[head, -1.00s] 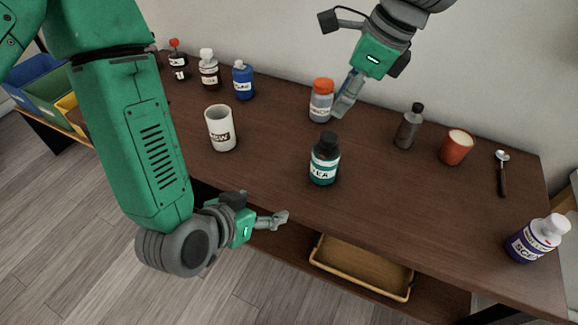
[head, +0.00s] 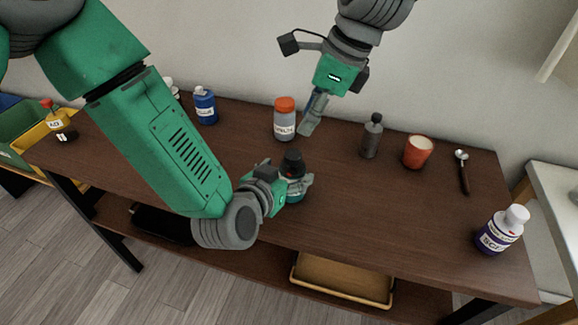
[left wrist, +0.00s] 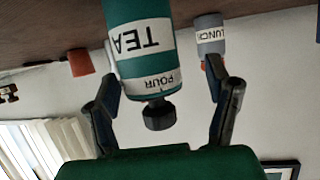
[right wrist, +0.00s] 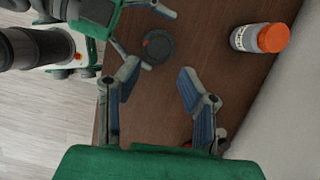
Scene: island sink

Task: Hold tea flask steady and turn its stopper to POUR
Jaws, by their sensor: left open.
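The tea flask (head: 295,198) stands upright on the table, teal with a black stopper (head: 293,163). In the left wrist view the flask (left wrist: 140,50) appears upside down, with a TEA label and POUR on the band beside the stopper (left wrist: 158,115). My left gripper (head: 298,188) is open, its fingers on either side of the flask; contact cannot be told. My right gripper (head: 310,120) is open and empty above the table, behind the flask. In the right wrist view the stopper (right wrist: 158,47), with a red mark, lies beyond my right gripper's fingers (right wrist: 158,80).
An orange-lidded grey flask (head: 284,120) stands close to my right gripper. A dark grey bottle (head: 372,138), red cup (head: 417,152), spoon (head: 463,175) and white-capped bottle (head: 498,232) stand or lie to the right. A blue bottle (head: 205,106) is at the back left.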

